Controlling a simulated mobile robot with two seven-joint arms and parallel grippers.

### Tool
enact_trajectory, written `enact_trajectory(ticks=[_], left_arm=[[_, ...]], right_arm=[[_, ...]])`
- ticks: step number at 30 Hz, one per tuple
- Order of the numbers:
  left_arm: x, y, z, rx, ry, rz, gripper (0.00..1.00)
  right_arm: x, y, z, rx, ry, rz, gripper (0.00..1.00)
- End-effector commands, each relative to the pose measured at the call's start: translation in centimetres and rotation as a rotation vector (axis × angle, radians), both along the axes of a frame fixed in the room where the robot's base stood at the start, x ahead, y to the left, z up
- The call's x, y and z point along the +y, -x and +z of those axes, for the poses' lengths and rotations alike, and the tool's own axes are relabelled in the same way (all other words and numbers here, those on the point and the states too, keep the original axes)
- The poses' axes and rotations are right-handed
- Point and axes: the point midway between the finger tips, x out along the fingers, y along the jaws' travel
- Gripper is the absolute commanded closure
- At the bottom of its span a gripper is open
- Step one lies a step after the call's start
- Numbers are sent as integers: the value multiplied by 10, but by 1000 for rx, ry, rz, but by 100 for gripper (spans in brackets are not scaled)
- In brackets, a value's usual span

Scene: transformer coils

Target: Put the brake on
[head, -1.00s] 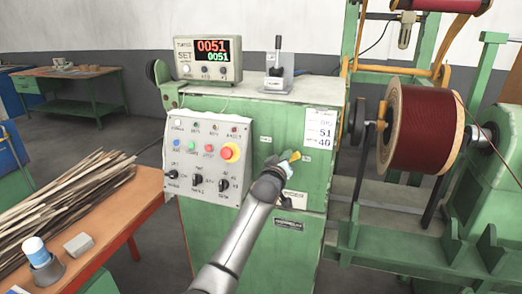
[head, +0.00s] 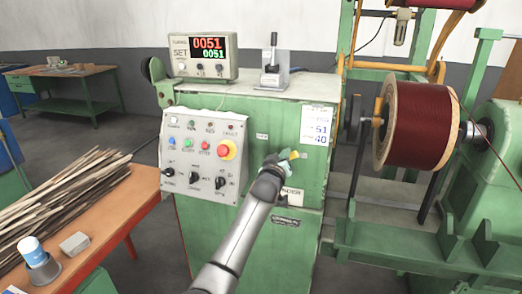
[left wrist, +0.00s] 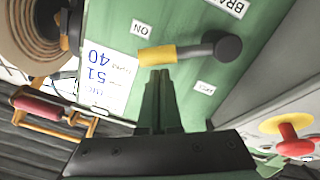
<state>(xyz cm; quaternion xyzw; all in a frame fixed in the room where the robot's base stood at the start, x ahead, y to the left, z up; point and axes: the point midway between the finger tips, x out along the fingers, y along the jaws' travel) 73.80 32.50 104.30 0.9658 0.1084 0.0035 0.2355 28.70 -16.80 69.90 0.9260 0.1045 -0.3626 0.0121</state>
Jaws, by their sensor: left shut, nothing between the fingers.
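The brake lever (left wrist: 210,50) is on the green machine cabinet front. It has a dark round pivot and a yellow grip (left wrist: 157,55). In the left wrist view, which is upside down, the grip end lies beside the ON label (left wrist: 142,28), and the OFF label (left wrist: 205,88) is apart from it. The BRAKE label (left wrist: 228,6) is partly cut off. My left gripper (left wrist: 160,76) is shut and empty, its fingertips right at the yellow grip; I cannot tell if they touch. In the head view the left gripper (head: 287,157) hides most of the lever. My right gripper is not in view.
A control panel (head: 201,140) with a red stop button (head: 225,150) is left of the lever. A counter display (head: 205,57) and small lever box (head: 273,66) stand on top. A wire spool (head: 420,125) is at right, and a wooden bench (head: 110,215) at left.

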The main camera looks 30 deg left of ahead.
Motion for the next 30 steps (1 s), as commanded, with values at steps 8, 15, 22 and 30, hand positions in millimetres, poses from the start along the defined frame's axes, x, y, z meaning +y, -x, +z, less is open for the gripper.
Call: enact_trajectory(ticks=[8, 15, 22, 30], left_arm=[[8, -1, 40, -1, -1, 0, 100], [2, 28, 32, 0, -2, -2, 100], [-5, 60, 33, -1, 0, -2, 100], [-11, 89, 35, 0, -1, -1, 100]], right_arm=[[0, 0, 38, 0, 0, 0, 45], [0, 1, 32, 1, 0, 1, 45], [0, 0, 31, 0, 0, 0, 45], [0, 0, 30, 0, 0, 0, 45]])
